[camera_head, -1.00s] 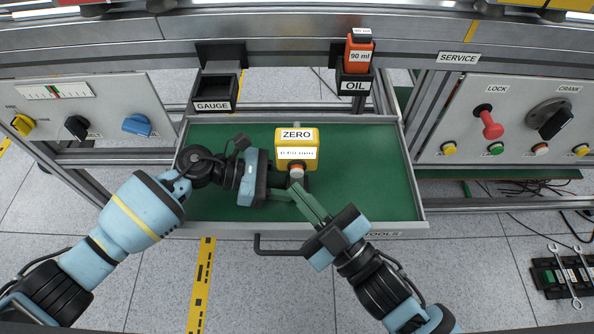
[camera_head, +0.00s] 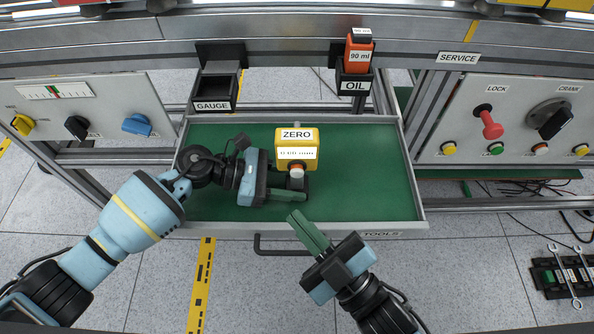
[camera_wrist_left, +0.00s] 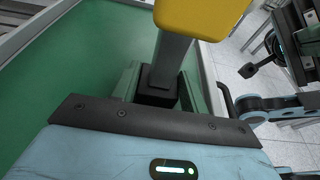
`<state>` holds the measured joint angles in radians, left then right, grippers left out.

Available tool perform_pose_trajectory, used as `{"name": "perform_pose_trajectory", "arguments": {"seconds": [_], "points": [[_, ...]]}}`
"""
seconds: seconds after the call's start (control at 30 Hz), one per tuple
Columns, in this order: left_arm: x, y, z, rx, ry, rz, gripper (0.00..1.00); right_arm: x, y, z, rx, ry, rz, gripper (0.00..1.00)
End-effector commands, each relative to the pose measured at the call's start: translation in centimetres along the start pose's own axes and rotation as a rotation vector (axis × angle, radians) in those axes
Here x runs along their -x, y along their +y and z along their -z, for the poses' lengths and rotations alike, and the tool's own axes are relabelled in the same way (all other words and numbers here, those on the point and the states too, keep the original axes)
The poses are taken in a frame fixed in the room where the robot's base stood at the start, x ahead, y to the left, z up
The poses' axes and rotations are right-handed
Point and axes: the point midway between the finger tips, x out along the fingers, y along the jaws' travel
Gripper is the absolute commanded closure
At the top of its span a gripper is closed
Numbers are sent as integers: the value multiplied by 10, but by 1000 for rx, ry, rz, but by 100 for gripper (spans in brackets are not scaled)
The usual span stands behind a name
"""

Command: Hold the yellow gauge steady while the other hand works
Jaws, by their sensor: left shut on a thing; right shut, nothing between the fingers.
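The yellow gauge (camera_head: 297,137), labelled ZERO, stands upright at the middle of the green-lined drawer. A pale round knob (camera_head: 297,171) is on its lower front. My left gripper (camera_head: 292,188) is shut on the gauge's lower part, reaching in from the left. In the left wrist view the gauge's yellow body (camera_wrist_left: 200,14) is at the top, cut by the frame edge. Its grey stem runs down to a dark block between the green fingers (camera_wrist_left: 160,88). My right gripper (camera_head: 299,220) is shut and empty, below the gauge at the drawer's front edge, apart from it.
The drawer (camera_head: 365,195) is open, its right side bare. An empty GAUGE holder (camera_head: 213,93) and an OIL holder (camera_head: 354,86) with an orange bottle (camera_head: 358,55) are behind. Control panels flank the drawer; a tool tray (camera_head: 562,273) with wrenches lies lower right.

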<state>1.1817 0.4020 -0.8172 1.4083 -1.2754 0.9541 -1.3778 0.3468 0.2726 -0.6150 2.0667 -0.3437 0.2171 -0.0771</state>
Motion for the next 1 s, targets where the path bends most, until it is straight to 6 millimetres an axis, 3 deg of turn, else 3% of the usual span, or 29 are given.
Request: {"name": "perform_pose_trajectory", "arguments": {"seconds": [0.33, 0.37, 0.53, 0.83, 1.0], "points": [[-1, 0, 0, 1, 0, 1, 69, 0, 0, 0, 0, 0, 0, 100], [-1, 0, 0, 1, 0, 1, 52, 0, 0, 0, 0, 0, 0, 100], [0, 0, 0, 0, 0, 0, 31, 0, 0, 0, 0, 0, 0, 100], [2, 0, 0, 0, 0, -1, 31, 0, 0, 0, 0, 0, 0, 100], [18, 1, 1, 0, 2, -3, 31, 0, 0, 0, -1, 0, 0, 100]]}}
